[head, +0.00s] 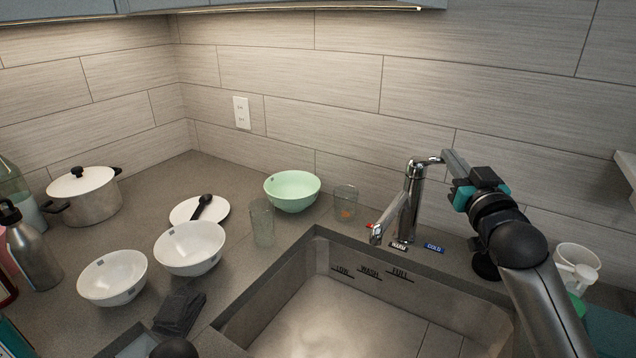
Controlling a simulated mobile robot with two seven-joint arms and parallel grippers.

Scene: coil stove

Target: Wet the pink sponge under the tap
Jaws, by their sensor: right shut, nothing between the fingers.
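The chrome tap (411,205) stands behind the sink (318,262), its short spout pointing forward over the basin. No stream of water is clearly visible below the spout. My right gripper (453,163) is shut and empty at the top of the tap, by its lever (429,161). I cannot tell whether its fingers touch the lever. I cannot make out the pink sponge in this view. My left gripper is not in view.
A green bowl (292,191) and two glasses (262,222) (345,203) stand behind the sink. White bowls (190,249) (113,278), a dark cloth (180,312) and a pot (85,197) are left. A white mug (578,259) stands right of my right arm.

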